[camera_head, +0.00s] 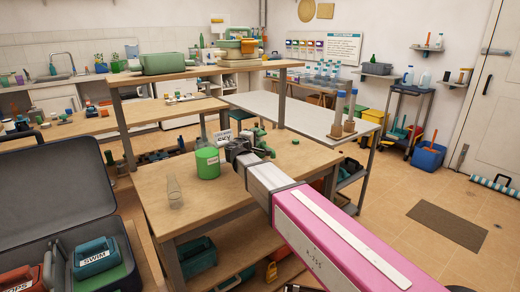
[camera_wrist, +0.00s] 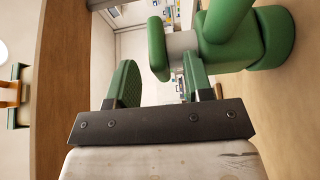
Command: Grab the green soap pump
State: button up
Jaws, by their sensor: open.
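In the wrist view the green soap pump (camera_wrist: 272,38) lies ahead and to the right, seen sideways. Its wide green body is at the right, with a pale grey neck and a rounded green head toward the middle. My gripper (camera_wrist: 160,72) is open, its two green-padded fingers pointing at the pump. The head and neck show beyond the gap, close to the right finger; I cannot tell whether they touch. In the head view my gripper (camera_head: 240,148) is over the wooden table, and green parts beside it are too small to tell apart.
A green cylinder (camera_head: 207,164) and a clear glass (camera_head: 174,192) stand on the wooden table (camera_head: 225,195), left of my gripper. A white sign (camera_head: 223,138) is just behind. A raised shelf (camera_head: 190,74) spans above the table's back. Brown bottles (camera_head: 343,115) stand to the right.

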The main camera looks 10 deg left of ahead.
aim_at(260, 133)
jog(key=x, duration=0.4)
jog(key=shift+w+d, duration=0.25)
grip_shut()
jog(key=shift+r, duration=0.15)
